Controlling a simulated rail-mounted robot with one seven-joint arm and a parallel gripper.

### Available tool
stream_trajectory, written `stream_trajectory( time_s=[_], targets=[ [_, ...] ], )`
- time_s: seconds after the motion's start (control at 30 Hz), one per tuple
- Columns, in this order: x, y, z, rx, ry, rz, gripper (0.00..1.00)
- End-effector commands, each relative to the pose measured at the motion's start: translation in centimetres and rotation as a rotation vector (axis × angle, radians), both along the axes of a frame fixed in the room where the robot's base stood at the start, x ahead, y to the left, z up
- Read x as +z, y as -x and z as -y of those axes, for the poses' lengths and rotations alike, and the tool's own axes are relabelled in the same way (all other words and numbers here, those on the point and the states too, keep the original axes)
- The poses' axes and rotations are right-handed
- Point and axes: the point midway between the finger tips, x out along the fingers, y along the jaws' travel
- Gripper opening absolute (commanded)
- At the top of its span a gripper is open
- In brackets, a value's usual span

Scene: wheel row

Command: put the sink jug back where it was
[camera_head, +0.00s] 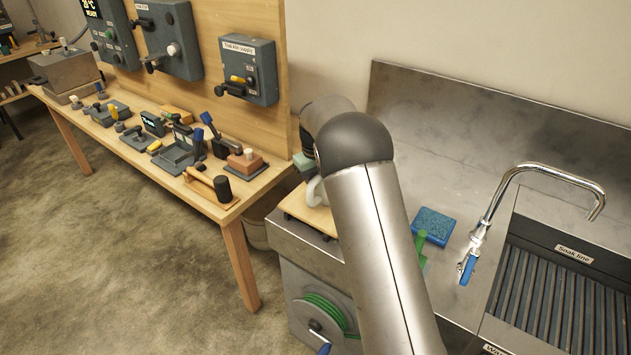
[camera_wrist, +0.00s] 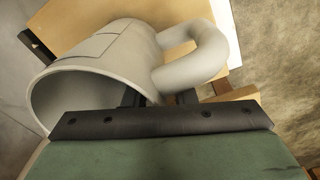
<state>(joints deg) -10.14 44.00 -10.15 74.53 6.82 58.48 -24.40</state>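The sink jug (camera_wrist: 105,65) is pale grey-white with a thick looped handle (camera_wrist: 205,60). In the wrist view its open mouth faces the lower left. In the head view only a white part of it (camera_head: 317,191) shows beside my arm, over a wooden board (camera_head: 307,213) at the sink counter's left end. My gripper (camera_wrist: 158,95) is right at the jug where the handle meets the body. Its dark fingers are mostly hidden behind its own front bar, so I cannot tell whether they are closed on the jug. My arm hides most of the jug in the head view.
A blue sponge (camera_head: 434,226) and a green-handled tool (camera_head: 421,250) lie on the steel counter right of my arm. The tap (camera_head: 535,170) and ribbed basin (camera_head: 565,295) are farther right. A workbench (camera_head: 215,205) crowded with tools stands left, with a gap between.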

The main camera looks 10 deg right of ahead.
Motion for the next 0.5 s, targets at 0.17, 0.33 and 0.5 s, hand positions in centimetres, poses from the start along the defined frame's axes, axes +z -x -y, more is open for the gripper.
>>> stream_trajectory(
  time_s=[0.17,0.33,0.5],
  targets=[
    [2.3,0.0,-0.1,0.000,-0.002,0.006,0.24],
    [6.0,0.3,-0.1,0.001,0.000,0.005,0.24],
    [9.4,0.5,-0.2,0.000,-0.001,0.004,0.24]
  ],
)
